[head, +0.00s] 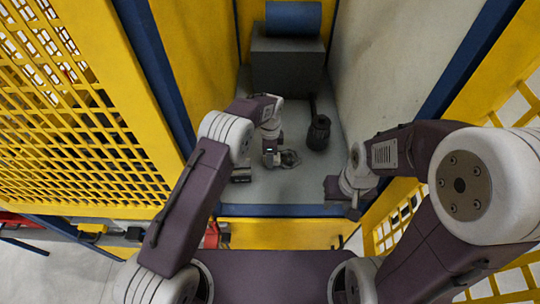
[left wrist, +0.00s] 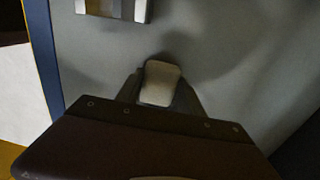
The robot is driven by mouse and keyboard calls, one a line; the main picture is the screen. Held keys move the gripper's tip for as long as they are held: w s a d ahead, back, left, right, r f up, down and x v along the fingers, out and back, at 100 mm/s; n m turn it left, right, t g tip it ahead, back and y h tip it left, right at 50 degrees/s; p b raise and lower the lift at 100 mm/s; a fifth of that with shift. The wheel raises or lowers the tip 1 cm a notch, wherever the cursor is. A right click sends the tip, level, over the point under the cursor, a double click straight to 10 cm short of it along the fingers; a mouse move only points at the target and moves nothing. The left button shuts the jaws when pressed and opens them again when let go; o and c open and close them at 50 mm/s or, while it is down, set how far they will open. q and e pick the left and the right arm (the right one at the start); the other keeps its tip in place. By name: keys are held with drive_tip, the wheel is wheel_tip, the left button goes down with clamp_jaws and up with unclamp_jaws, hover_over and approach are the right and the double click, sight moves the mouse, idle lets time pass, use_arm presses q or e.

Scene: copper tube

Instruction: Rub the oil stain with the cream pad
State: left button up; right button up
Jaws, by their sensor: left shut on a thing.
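My left gripper (head: 270,160) reaches down into the yellow-walled bay, low over its grey floor. In the left wrist view its jaws are shut on the cream pad (left wrist: 161,82), a small pale block with rounded corners. Whether the pad touches the floor I cannot tell. A small dark roundish patch (head: 290,159) lies just right of the left gripper in the head view; it may be the oil stain. Blurred darker areas around the pad in the left wrist view may be stain or shadow. My right gripper (head: 342,196) is at the bay's right front, its fingers unclear.
A small dark box (head: 241,174) with a pale top stands left of my left gripper. A black ribbed object (head: 318,132) stands to the right. A grey block (head: 287,68) with a blue cylinder (head: 293,18) on top fills the back. Yellow and pale walls enclose the sides.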

use_arm(q)
drive_tip(key=shift+f, duration=0.45)
